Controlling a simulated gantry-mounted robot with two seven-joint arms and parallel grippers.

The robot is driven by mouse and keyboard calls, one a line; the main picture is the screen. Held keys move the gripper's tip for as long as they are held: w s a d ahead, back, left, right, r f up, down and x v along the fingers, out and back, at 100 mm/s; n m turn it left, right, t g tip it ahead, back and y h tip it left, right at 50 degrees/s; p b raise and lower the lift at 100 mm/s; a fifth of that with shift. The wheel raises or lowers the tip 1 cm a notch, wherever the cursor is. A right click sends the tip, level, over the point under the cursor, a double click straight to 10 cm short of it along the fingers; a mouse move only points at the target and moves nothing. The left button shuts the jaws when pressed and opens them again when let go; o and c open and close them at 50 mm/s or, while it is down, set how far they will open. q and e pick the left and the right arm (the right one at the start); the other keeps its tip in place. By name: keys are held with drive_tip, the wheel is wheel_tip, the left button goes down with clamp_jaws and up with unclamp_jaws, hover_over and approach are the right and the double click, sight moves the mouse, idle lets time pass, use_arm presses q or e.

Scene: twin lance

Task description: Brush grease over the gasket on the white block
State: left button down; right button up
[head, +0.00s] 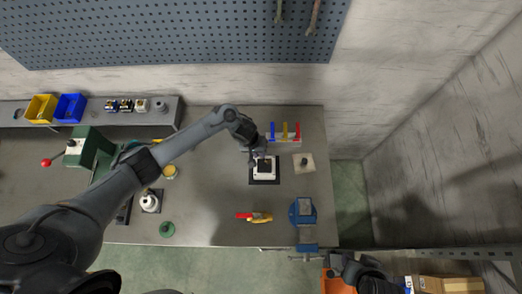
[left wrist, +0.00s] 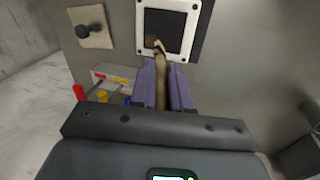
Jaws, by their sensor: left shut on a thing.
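The white block (head: 255,178) lies on a black mat (head: 277,181) in the middle of the bench. In the left wrist view the white block (left wrist: 143,49) frames a dark square face (left wrist: 165,24); I cannot pick out the gasket from it. My left gripper (head: 258,153) is at the block's far edge. In the left wrist view its purple fingers (left wrist: 162,88) are shut on a brush (left wrist: 162,71) with a wooden handle. The brown bristles reach over the dark square near the block's edge; contact is not clear. My right gripper (head: 343,264) is at the bench's front right, its jaws unclear.
A rack (head: 290,140) with blue, yellow and red handles stands behind the block. A knobbed plate (head: 304,168) is to its right. A blue vise (head: 302,219) sits at the front right, and a red-and-yellow tool (head: 258,218) lies in front. A white bottle (head: 149,203) stands left.

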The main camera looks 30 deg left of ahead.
use_arm(q)
drive_tip(key=shift+s+a, duration=0.1)
drive_tip(key=shift+a, duration=0.05)
drive_tip(key=shift+s+a+p, duration=0.3)
drive_tip(key=shift+a+p, duration=0.25)
drive_tip(key=shift+p, duration=0.05)
drive_tip(key=shift+s+a+p, duration=0.25)
drive_tip(key=shift+a+p, duration=0.25)
drive_tip(key=shift+p, duration=0.1)
drive_tip(key=shift+d+p, duration=0.1)
drive_tip(key=shift+p, duration=0.25)
drive_tip(key=shift+w+d, duration=0.15)
drive_tip(key=shift+w+d, duration=0.2)
drive_tip(key=shift+d, duration=0.25)
